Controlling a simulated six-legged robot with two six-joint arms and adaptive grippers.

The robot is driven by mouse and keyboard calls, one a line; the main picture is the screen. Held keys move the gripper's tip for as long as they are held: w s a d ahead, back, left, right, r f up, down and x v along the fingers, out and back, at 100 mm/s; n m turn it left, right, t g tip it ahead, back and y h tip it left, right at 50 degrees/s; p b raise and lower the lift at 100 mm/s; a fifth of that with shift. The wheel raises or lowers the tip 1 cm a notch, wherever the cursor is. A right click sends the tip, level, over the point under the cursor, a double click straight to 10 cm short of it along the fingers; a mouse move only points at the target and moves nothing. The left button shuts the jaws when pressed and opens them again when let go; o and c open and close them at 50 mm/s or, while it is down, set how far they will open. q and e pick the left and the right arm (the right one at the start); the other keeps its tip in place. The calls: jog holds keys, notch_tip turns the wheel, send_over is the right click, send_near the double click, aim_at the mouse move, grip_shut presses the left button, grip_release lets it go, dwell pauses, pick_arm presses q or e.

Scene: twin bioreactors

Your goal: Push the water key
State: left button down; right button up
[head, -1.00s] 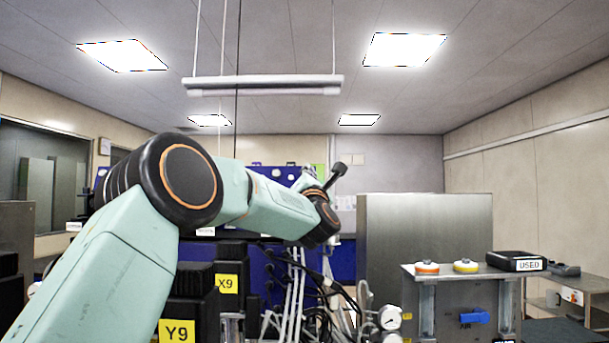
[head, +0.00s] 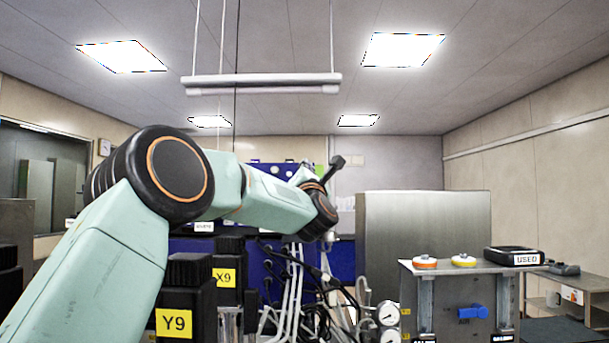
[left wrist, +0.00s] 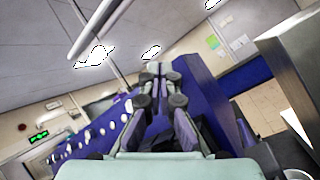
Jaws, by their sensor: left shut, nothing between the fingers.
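No label in view names a water key, and I cannot tell which part it is. A blue handle (head: 472,312) sits on the front of a grey metal unit at the lower right of the head view. My left gripper (left wrist: 155,70) is shut and empty in the left wrist view, pointing up toward the ceiling past a blue panel. In the head view my left arm reaches in from the left, and its gripper end (head: 336,164) is small and partly hidden behind the wrist, well left of and above the blue handle. My right gripper is not in view.
Hoses and pressure gauges (head: 388,315) are at lower centre. A steel cabinet (head: 425,230) stands behind the unit.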

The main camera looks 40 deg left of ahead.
pick_arm(q)
jog(key=shift+s, duration=0.4)
jog(key=shift+d+b, duration=0.2)
jog(key=shift+b, duration=0.25)
jog(key=shift+s+d+r+b, duration=0.1)
jog(key=shift+s+d+b, duration=0.35)
jog(key=shift+s+b, duration=0.15)
jog(key=s+d+b, duration=0.1)
jog(key=s+d+r+b, duration=0.1)
jog(key=s, duration=0.1)
jog(key=shift+d+r+b, duration=0.2)
jog(key=shift+d+b, duration=0.1)
jog(key=shift+b, duration=0.1)
jog(key=shift+s+a, duration=0.1)
jog(key=shift+s, duration=0.05)
jog(key=shift+w, duration=0.2)
